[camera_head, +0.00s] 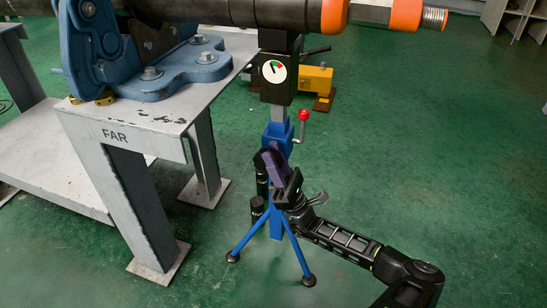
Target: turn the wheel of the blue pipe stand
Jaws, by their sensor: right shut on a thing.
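The blue pipe stand (278,137) stands on the floor right of the table marked FAR, on splayed blue legs. My right gripper (277,177) reaches in from the lower right and is shut on this wheel. The exact contact is hard to see. A red-knobbed lever (303,116) sticks out above it. My left gripper is not in view.
A dark pipe (220,14) with orange bands runs across the top. A blue vise (150,72) sits on the grey FAR table (150,118) at left. A yellow device (314,80) stands behind the stand. Green floor is open at right.

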